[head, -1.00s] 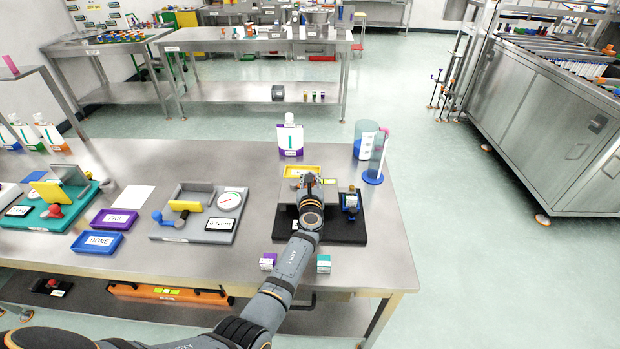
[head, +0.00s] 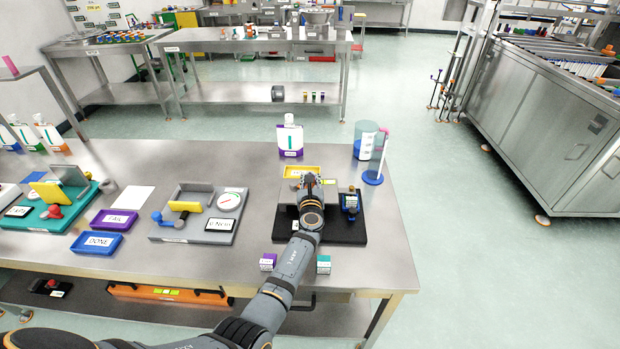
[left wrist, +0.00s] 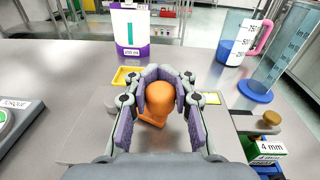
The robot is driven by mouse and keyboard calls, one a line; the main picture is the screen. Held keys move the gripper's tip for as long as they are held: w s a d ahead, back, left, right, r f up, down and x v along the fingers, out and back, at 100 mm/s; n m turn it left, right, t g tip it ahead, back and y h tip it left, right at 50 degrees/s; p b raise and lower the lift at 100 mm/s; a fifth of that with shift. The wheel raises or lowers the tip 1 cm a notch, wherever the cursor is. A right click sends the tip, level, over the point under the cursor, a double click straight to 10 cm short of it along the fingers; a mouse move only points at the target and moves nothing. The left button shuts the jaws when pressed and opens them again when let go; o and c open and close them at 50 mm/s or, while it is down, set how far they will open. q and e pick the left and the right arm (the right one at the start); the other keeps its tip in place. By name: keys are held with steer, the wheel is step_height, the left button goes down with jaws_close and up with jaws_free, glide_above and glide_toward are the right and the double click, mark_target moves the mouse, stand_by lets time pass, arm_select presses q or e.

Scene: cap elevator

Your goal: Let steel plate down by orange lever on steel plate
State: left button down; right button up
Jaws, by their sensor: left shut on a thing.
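The orange lever (left wrist: 160,97) stands between my left gripper's purple-padded fingers in the left wrist view. My left gripper (head: 309,182) is shut on it, over the raised fixture at the right of the table. The grey steel plate (head: 288,190) lies beneath the gripper, above a black base (head: 340,234). The plate also shows around the fingers in the left wrist view (left wrist: 90,130). In the head view the gripper hides the lever and part of the plate. The gap under the plate cannot be made out. My right gripper is not in view.
Two small boxes, purple (head: 268,262) and teal (head: 323,264), stand in front.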

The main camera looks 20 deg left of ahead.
arm_select(q)
steer(key=shift+d+r, duration=0.1)
steer(key=shift+r, duration=0.05)
steer(key=c, duration=1.6)
jaws_free()
steer(key=shift+c, duration=0.2)
steer(key=o, duration=0.6)
steer(key=shift+s+d, duration=0.1)
steer(key=shift+c, duration=0.2)
step_height(320, 180, up, 10)
